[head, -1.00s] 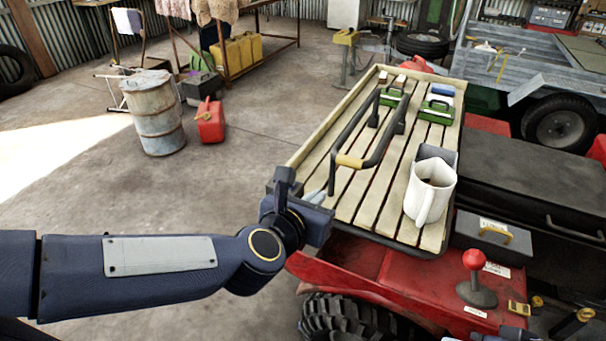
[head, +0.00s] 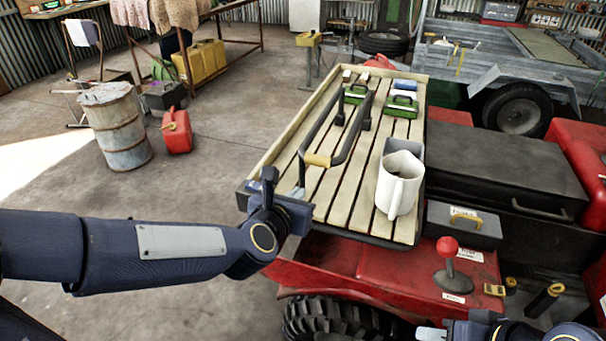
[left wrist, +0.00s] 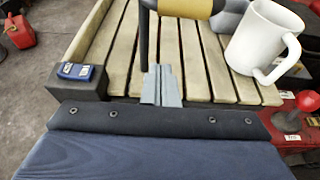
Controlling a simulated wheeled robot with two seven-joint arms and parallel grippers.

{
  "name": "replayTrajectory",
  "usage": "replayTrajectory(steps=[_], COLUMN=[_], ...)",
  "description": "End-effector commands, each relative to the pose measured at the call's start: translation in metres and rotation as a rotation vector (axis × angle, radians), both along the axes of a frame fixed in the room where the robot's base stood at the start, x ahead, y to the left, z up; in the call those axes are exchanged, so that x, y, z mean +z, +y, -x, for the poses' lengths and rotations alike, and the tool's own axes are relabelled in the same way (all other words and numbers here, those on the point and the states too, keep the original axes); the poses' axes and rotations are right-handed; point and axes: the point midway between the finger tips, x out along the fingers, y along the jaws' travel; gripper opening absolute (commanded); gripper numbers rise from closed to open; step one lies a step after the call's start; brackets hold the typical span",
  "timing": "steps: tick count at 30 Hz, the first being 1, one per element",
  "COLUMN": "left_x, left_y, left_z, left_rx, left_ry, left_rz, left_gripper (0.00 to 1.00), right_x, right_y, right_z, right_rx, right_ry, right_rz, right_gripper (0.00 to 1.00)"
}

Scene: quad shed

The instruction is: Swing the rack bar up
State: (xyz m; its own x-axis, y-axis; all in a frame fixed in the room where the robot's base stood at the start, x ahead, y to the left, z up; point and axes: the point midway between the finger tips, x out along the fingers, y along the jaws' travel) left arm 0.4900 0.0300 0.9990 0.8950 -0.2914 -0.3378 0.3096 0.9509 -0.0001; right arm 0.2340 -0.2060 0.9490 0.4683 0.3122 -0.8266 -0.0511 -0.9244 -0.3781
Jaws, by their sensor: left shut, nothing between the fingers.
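The rack bar (head: 353,139) is a dark U-shaped bar with a tan grip (head: 317,160) on its near end, low over the slatted wooden rack (head: 258,178). In the left wrist view the tan grip (left wrist: 186,7) is at the top, just beyond the fingertips. My left gripper (head: 297,191) is over the rack's near left corner, shut and empty. Its grey fingers (left wrist: 160,72) point at the bar's near end; whether they touch it I cannot tell. My right gripper (head: 431,333) is only partly in view at the bottom edge, its opening unclear.
A white mug (head: 399,182) stands on the rack, right of the bar. Green cases (head: 402,105) lie at the rack's far end. A red-knobbed lever (head: 447,262) rises from the red vehicle body to the right. Open floor lies left of the rack.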

Motion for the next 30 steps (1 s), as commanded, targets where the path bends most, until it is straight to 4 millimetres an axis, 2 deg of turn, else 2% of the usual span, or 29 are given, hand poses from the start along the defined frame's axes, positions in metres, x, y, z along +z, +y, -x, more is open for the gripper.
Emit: replayTrajectory(steps=[3, 5, 9, 25, 30], left_x=[-0.009, 0.011, 0.023, 0.028, 0.042], left_y=[-0.007, -0.009, -0.012, -0.013, -0.013], left_z=[-0.022, -0.026, -0.035, -0.040, -0.040], left_rx=[0.001, 0.000, 0.000, 0.001, 0.000], left_ry=[0.002, -0.003, -0.001, 0.000, -0.002], left_rz=[-0.002, 0.001, 0.001, 0.000, 0.001], left_gripper=[0.00, 0.00, 0.00, 0.00, 0.00], right_x=[0.001, 0.016, 0.025, 0.028, 0.039], right_y=[0.000, 0.000, 0.000, 0.000, 0.000], right_z=[0.000, 0.000, 0.000, 0.000, 0.000], right_rx=[0.000, 0.000, 0.000, 0.000, 0.000], right_ry=[0.000, 0.000, 0.000, 0.000, 0.000], right_rz=[0.000, 0.000, 0.000, 0.000, 0.000], right_gripper=[0.36, 0.36, 0.36, 0.36, 0.36])
